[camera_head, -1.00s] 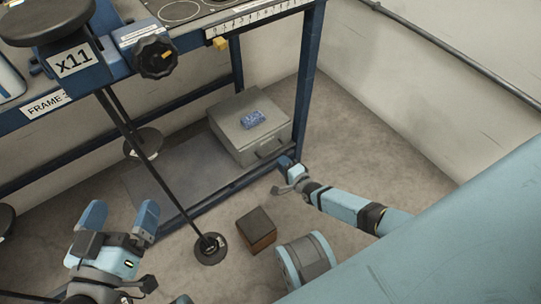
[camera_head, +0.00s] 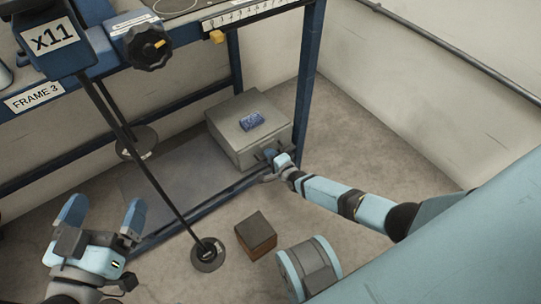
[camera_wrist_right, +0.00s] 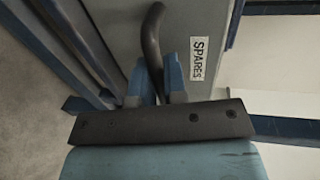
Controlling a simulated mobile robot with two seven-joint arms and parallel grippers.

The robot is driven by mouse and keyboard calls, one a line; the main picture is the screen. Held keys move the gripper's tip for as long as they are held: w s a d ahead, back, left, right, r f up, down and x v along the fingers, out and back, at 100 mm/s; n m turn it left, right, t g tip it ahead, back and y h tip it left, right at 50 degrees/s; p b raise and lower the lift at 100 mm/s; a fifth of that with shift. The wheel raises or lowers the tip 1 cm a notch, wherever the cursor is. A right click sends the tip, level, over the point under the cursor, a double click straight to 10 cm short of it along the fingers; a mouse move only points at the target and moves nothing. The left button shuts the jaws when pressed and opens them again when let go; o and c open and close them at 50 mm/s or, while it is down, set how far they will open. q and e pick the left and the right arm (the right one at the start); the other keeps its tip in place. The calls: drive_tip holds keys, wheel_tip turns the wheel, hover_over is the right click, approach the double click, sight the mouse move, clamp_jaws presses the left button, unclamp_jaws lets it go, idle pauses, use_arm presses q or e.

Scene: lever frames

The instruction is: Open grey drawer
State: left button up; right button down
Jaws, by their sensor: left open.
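The grey drawer (camera_head: 248,128) is a grey box unit on the lower shelf of the blue frame, with a dark bar handle on its front. In the right wrist view its front (camera_wrist_right: 205,25) carries a SPARES label (camera_wrist_right: 199,60), and the curved dark handle (camera_wrist_right: 152,40) runs between my right gripper's fingers (camera_wrist_right: 158,80). My right gripper (camera_head: 270,165) is at the handle, its fingers close together on it. I see no gap showing the drawer pulled out. My left gripper (camera_head: 103,218) is open and empty, at the lower left, away from the drawer.
A brown block (camera_head: 256,234) stands on the floor in front. A black rod with a round base (camera_head: 208,254) stands left of it. The blue frame's post (camera_head: 309,85) is right of the drawer.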

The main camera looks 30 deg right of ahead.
use_arm(q)
drive_tip(key=r+p, duration=0.1)
drive_tip(key=p, duration=0.1)
drive_tip(key=s+r+n+p, duration=0.1)
drive_tip(key=r+n+p, duration=0.1)
drive_tip(key=p, duration=0.1)
drive_tip(key=shift+s+d+r+t+p, duration=0.2)
drive_tip(key=shift+d+r+t+p, duration=0.1)
drive_tip(key=shift+r+t, duration=0.1)
use_arm(e)
drive_tip(key=f+v, duration=0.2)
drive_tip(key=v, duration=0.7)
drive_tip(key=s+f+v, duration=0.1)
drive_tip(key=f+v, duration=0.1)
drive_tip(key=v, duration=0.8)
drive_tip(key=shift+d, duration=0.1)
drive_tip(key=c, duration=1.2)
unclamp_jaws()
use_arm(q)
drive_tip(key=shift+r, duration=0.1)
use_arm(e)
drive_tip(key=shift+s, duration=0.1)
